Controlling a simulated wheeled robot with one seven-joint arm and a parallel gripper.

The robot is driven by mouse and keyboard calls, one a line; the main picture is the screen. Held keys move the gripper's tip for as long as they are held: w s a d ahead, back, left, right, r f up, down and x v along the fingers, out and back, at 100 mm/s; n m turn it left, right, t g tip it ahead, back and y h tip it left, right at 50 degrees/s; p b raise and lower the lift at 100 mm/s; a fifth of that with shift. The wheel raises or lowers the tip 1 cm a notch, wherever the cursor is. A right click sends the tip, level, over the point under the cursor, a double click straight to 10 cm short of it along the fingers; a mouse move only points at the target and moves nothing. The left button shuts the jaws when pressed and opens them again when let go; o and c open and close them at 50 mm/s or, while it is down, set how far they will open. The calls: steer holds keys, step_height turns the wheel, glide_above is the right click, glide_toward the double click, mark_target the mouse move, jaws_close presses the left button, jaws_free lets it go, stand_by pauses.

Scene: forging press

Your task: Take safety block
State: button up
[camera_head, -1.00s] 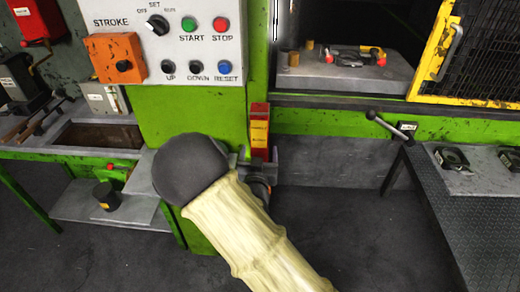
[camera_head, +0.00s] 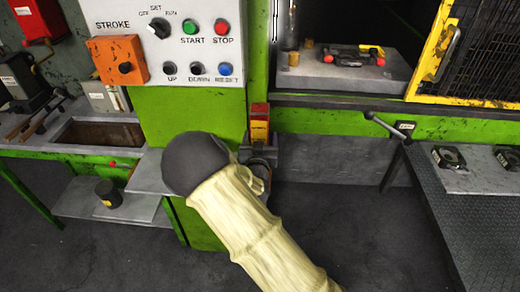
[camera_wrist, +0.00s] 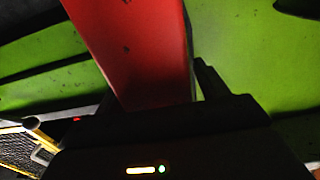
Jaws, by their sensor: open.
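The safety block (camera_head: 259,128) is a red upright bar with a yellow label. In the head view it stands against the green press column, just right of the control panel. Its lower end is hidden by a grey part and my arm. In the wrist view the red block (camera_wrist: 135,50) runs from the top edge down to my gripper (camera_wrist: 168,100). One dark finger shows close along the block's right side; the other finger is hidden. The gripper is open around or beside the block; I cannot tell whether it touches. In the head view my sleeved arm hides most of the gripper.
The control panel (camera_head: 170,40) is above left of the block. The press bed (camera_head: 340,80) and yellow mesh guard (camera_head: 478,55) are to the right. A dark table (camera_head: 460,225) stands at right, with a lever (camera_head: 385,126) near it. Floor between is clear.

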stand_by(0.3)
jaws_close()
steer(key=shift+r, duration=0.1)
stand_by(0.4)
